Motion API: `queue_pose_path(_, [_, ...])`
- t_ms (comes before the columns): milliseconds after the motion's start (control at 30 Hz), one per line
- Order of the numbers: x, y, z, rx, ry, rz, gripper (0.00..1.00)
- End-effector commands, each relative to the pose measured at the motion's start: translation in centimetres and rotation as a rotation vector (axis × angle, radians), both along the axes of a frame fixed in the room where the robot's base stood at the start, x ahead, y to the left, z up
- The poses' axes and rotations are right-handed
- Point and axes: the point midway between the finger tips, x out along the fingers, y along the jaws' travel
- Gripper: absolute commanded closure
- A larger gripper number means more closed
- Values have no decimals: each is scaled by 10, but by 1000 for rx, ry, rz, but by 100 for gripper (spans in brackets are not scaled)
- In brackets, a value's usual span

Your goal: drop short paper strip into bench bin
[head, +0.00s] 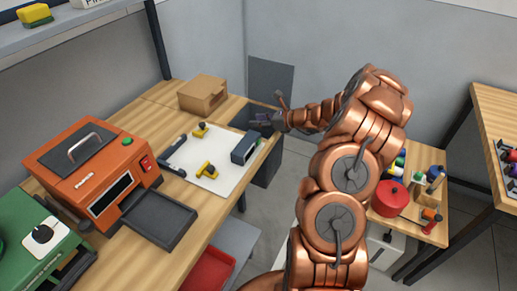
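My gripper (260,121) is at the far right end of the wooden bench, low over its edge, with my arm reaching in from the right. The fingers are small and dark here, and I cannot tell whether they are open or shut or hold anything. I cannot make out a short paper strip. A dark grey box-like thing (268,168) stands below the bench end, partly hidden by the bench; it may be the bench bin, but I cannot tell.
A white mat (222,181) with yellow and dark tools lies on the bench (150,108). A cardboard box (203,95) stands behind it. An orange machine (95,172) with a dark tray (150,217) is at left. A side table holds a red pot (390,198).

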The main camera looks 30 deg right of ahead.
Motion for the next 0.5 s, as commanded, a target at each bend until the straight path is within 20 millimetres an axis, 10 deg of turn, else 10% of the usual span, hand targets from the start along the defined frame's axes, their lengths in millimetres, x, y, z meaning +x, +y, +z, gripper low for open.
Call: queue_pose_path(500, [-39,-25,20,0,-3,-4,65])
